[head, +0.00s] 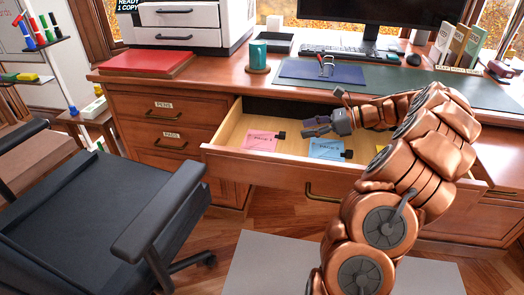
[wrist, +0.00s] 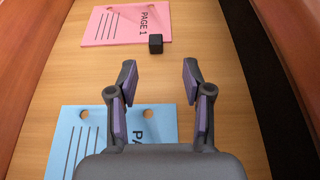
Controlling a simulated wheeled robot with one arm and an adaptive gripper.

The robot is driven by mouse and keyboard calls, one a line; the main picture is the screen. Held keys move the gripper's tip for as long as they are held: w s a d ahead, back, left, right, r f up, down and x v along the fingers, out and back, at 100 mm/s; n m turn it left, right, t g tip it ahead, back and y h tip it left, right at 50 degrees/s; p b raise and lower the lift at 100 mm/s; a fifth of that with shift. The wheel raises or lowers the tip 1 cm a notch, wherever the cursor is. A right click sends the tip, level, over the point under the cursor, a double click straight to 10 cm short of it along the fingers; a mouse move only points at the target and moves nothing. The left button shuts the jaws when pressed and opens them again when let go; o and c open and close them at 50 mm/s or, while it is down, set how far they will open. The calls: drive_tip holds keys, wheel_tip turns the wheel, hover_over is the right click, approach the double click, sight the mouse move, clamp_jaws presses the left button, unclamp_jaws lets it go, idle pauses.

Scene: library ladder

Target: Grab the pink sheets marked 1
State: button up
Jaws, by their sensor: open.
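The pink sheets (head: 258,141) lie flat in the open desk drawer, toward its left end, with a small black clip at their right edge. In the wrist view the pink sheets (wrist: 125,25) read "PAGE 1" and lie ahead of the fingertips, with the black clip (wrist: 155,44) on their near edge. My gripper (head: 318,127) is over the drawer, to the right of the pink sheets and above the blue sheets (head: 326,149). In the wrist view my gripper (wrist: 160,78) is open, with nothing between its fingers. It partly covers the blue sheets (wrist: 85,135).
The wooden drawer (head: 285,165) is pulled out, and its walls flank my gripper. A bit of yellow (head: 380,148) shows behind my arm. An office chair (head: 85,190) stands at the left. The desktop above holds a mug (head: 258,54), keyboard and blue clipboard (head: 322,71).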

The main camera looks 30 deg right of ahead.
sight(283, 133)
drive_tip(key=shift+b+x, duration=0.35)
drive_tip(key=shift+x, duration=0.8)
drive_tip(key=shift+a+r+b+x, duration=0.15)
drive_tip(key=shift+b+x, duration=0.55)
drive_tip(key=shift+x, duration=0.65)
drive_tip(key=shift+a+r+b+x, duration=0.15)
drive_tip(key=shift+b+x, duration=0.55)
drive_tip(key=shift+x, duration=0.6)
drive_tip(key=shift+s, duration=0.15)
clamp_jaws()
